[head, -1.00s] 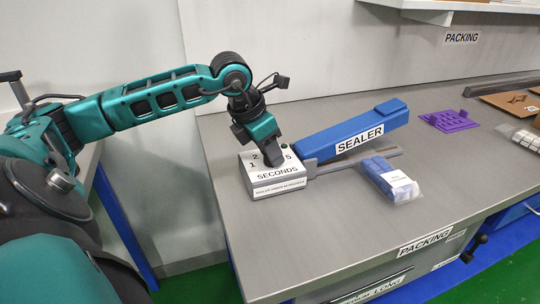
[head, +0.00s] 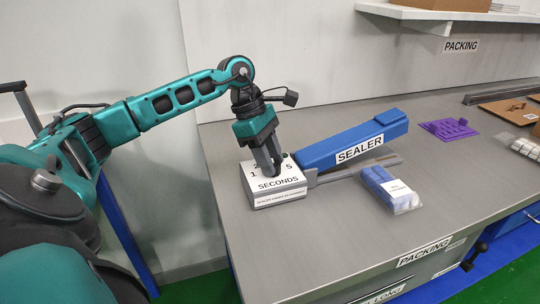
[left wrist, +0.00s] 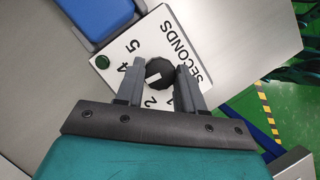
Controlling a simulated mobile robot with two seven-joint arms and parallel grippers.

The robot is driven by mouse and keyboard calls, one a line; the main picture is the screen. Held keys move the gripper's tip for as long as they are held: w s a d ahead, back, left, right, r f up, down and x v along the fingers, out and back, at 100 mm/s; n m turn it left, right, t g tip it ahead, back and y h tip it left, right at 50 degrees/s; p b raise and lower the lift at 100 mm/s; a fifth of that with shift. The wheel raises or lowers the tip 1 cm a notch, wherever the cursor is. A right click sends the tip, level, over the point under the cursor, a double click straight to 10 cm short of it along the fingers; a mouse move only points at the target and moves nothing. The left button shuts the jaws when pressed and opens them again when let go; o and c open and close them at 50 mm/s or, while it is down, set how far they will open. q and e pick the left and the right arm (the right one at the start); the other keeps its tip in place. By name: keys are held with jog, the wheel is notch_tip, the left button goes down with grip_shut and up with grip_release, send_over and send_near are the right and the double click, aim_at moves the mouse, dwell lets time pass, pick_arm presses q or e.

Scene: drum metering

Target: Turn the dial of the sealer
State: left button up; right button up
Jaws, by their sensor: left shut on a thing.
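The sealer (head: 352,140) has a long blue arm and a pale control box (head: 280,203) marked SECONDS at its left end. On the box's top is a round black dial (left wrist: 160,72) with a white mark, ringed by printed numbers. My left gripper (head: 270,168) points down over the box with a finger on either side of the dial, shut on it. In the left wrist view the gripper (left wrist: 160,80) hides part of the numbers; 5, 4 and 2 show. The white mark points toward the gripper side, near the 2 and 4. My right gripper is not in view.
A bagged blue pack (head: 390,188) lies on the grey bench (head: 330,245) in front of the sealer arm. A purple piece (head: 447,129) and brown cardboard (head: 510,110) are at the right. A shelf (head: 460,18) hangs above. The front of the bench is clear.

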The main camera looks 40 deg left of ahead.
pick_arm(q)
jog(key=m+g, duration=0.1)
jog(key=m, duration=0.2)
jog(key=m+g, duration=0.1)
jog(key=m, duration=0.2)
jog(key=shift+w, duration=0.2)
dwell(0.5)
jog(key=o, duration=1)
jog(key=shift+o, duration=0.2)
jog(key=p+v, duration=0.2)
jog(key=v, duration=1.1)
jog(key=shift+w, duration=0.15)
jog(key=shift+f, duration=0.1)
